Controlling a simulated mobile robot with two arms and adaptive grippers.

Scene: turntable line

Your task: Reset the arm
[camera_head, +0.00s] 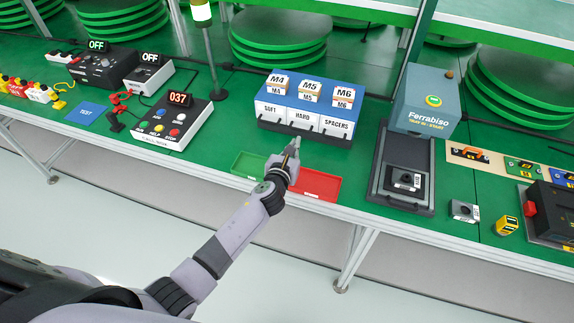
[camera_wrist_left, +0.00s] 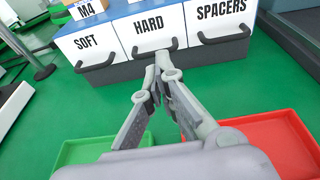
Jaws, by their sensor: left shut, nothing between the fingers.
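My left arm comes in from the lower left in the head view. My left gripper (camera_head: 293,146) is above the front of the green bench, over the gap between the green tray and the red tray. In the left wrist view its fingertips (camera_wrist_left: 159,76) are together, with nothing between them, and they point at the handle of the HARD drawer (camera_wrist_left: 152,38). I cannot tell whether they touch that handle. My right gripper is not in either view.
The blue-topped drawer unit (camera_head: 303,117) has SOFT, HARD and SPACERS drawers, all shut. The green tray (camera_head: 247,164) and red tray (camera_head: 321,187) look empty. A 037 button box (camera_head: 172,121) stands left; the Ferrabiso machine (camera_head: 426,100) stands right.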

